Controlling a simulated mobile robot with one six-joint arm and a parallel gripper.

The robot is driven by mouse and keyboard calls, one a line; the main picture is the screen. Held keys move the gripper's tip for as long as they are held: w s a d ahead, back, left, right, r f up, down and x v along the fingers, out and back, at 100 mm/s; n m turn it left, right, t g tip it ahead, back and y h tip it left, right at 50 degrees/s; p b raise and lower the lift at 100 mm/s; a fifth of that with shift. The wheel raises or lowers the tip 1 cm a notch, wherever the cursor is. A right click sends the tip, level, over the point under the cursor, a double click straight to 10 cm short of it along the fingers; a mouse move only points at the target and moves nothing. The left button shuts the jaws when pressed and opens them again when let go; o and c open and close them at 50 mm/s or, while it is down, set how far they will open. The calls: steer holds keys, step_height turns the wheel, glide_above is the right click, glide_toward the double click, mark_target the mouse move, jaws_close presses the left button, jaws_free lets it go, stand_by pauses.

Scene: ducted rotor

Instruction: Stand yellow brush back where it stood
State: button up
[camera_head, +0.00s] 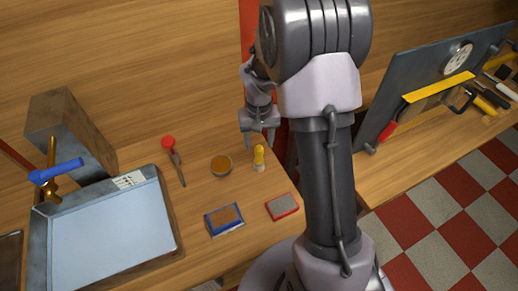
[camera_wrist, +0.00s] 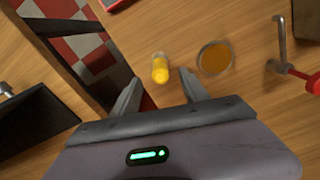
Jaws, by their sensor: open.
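The yellow brush (camera_head: 259,158) stands upright on the wooden bench, to the right of a round orange-filled dish, in the head view. In the wrist view the brush (camera_wrist: 160,68) is seen nearly end-on, just beyond the fingertips and between their lines. My gripper (camera_head: 257,143) is open and empty, pointing down behind and slightly above the brush. Its two fingers (camera_wrist: 159,78) are spread apart in the wrist view. I cannot tell whether either finger touches the brush, but it is not clamped.
The orange-filled dish (camera_head: 221,165) stands close left of the brush. A red-knobbed tool (camera_head: 170,143), a blue-edged block (camera_head: 224,219) and a red-edged grey pad (camera_head: 282,206) lie around. A metal tray (camera_head: 178,240) is at left. The bench edge and checkered floor (camera_wrist: 82,46) are near.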

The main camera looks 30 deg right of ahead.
steer(key=s+a+r+t, duration=0.1)
steer(key=s+a+r, duration=0.3)
steer(key=r, duration=0.5)
steer(key=s+a+r+t, duration=0.2)
steer(key=s+a+r, duration=0.15)
steer(key=r, duration=0.65)
steer(key=s+a+r+t+y, duration=0.1)
steer(key=s+a+r, duration=0.1)
steer(key=s, duration=0.5)
steer(key=s+a+r+m+t+y, duration=0.1)
steer(key=s+a+r, duration=0.2)
steer(key=s, duration=0.3)
steer(key=shift+s+a+t+p, duration=0.35)
steer(key=shift+a+t, duration=0.05)
steer(key=shift+a, duration=0.05)
steer(key=shift+f, duration=0.1)
step_height(320, 180, down, 6)
steer(key=b, duration=0.5)
steer(key=shift+r+b, duration=0.25)
steer(key=shift+b, duration=0.05)
